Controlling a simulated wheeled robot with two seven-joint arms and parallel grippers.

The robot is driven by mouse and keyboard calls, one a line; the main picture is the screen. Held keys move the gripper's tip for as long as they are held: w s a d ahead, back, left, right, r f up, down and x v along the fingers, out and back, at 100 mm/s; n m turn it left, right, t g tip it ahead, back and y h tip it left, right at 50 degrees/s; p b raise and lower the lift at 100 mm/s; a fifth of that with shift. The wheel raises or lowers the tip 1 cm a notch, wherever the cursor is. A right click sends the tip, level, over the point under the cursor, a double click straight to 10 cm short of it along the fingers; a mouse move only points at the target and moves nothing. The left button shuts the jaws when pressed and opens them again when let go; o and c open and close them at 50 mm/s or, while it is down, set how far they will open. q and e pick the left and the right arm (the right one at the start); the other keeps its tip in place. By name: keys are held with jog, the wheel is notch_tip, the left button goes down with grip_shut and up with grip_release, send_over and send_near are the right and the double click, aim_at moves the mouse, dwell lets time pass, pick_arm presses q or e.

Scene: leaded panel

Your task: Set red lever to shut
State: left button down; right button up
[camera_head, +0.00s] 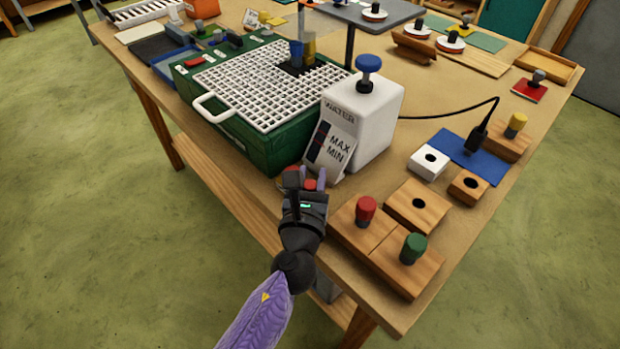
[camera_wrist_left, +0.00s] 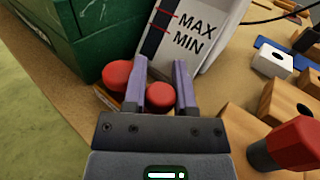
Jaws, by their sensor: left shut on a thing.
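My left gripper (camera_head: 313,177) is low at the table's front edge, in front of the white WATER tank (camera_head: 372,110). In the left wrist view its purple fingers (camera_wrist_left: 160,72) are shut on a round red knob (camera_wrist_left: 160,98), which I take to be the red lever's end. A second red knob (camera_wrist_left: 117,73) stands just left of the left finger, outside the grip, over a small wooden piece (camera_wrist_left: 106,97). The lever's shaft and any shut marking are hidden. My right gripper is not in view.
A green box with a white grid (camera_head: 228,122) stands left of the tank. A MAX/MIN gauge plate (camera_head: 330,148) leans just beyond the gripper. A red-capped peg (camera_head: 366,208) and a green-capped peg (camera_head: 413,246) stand on wooden blocks at the right.

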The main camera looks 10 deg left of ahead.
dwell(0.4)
pick_arm(q)
jog(key=shift+c, duration=2.2)
grip_release()
jog(key=shift+w, duration=0.1)
jog(key=s, duration=1)
